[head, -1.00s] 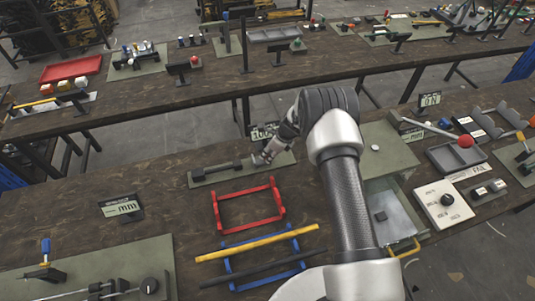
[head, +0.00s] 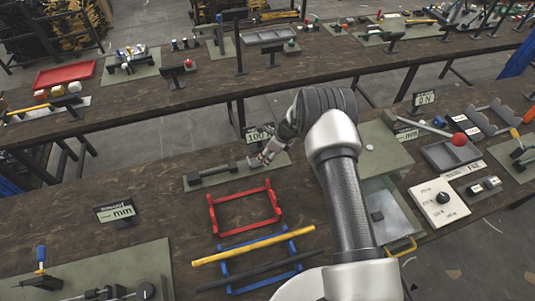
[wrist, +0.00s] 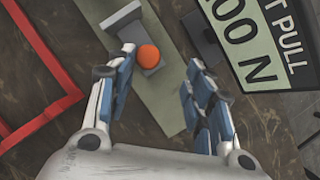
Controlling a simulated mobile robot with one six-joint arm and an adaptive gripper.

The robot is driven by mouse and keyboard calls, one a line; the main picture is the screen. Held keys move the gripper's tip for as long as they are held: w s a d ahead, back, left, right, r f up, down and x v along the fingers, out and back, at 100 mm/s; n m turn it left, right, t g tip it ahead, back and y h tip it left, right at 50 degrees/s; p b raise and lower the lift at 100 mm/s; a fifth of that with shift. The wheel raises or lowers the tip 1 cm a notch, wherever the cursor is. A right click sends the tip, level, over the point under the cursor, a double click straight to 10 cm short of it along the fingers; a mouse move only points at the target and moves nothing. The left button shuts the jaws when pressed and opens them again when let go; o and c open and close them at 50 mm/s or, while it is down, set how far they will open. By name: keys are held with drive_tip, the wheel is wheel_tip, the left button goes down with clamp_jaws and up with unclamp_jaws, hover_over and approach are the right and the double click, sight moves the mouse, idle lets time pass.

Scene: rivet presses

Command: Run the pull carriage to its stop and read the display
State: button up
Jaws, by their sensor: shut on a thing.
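The pull device is a grey-green plate (wrist: 165,95) with a dark carriage and rail (head: 212,172) on it, left of my gripper in the head view. An orange ball knob (wrist: 149,56) rises from a grey block (wrist: 130,20) in the wrist view. My gripper (wrist: 160,60) has its blue-padded fingers on either side of this knob and is shut on it; the exact contact is hard to see. The display (head: 260,133) stands behind the plate and shows 100 in the head view. In the wrist view the display (wrist: 255,40) is cut off, showing "00 N" and "T PULL".
A red frame (head: 243,208) lies in front of the plate. Yellow and black bars (head: 255,245) rest on a blue frame nearer. A small mm display (head: 115,211) stands left. A red-knobbed lever (head: 459,140) and a white dial box (head: 439,203) stand right.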

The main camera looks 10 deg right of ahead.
drive_tip(key=shift+w+p+v, duration=0.25)
drive_tip(key=shift+p+v, duration=0.45)
drive_tip(key=shift+v, duration=0.6)
drive_tip(key=p+v, duration=1)
drive_tip(key=v, duration=0.7)
drive_tip(key=shift+s+d, duration=0.25)
drive_tip(key=shift+s, duration=0.1)
drive_tip(key=shift+r, duration=0.15)
drive_tip(key=v, duration=1.2)
idle(0.8)
